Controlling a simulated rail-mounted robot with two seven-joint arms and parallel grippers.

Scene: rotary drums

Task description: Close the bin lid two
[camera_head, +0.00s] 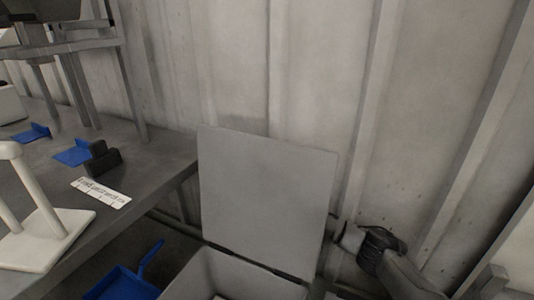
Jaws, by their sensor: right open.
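The bin lid (266,195) is a flat grey square panel that stands open, nearly upright, in the middle of the head view. Its lower edge meets the back rim of a grey bin (232,275), whose open top shows at the bottom of the view. My right gripper (343,238) is just right of the lid's lower right edge, open, with its arm coming in from the lower right. I cannot tell whether it touches the lid. My left gripper is not in view.
A dark table (150,165) on the left holds a white stand (45,240), a white labelled strip (100,193), a black block (102,158) and blue pieces (75,153). A blue dustpan-like item (125,283) lies below. A ribbed pale wall (320,70) closes the back.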

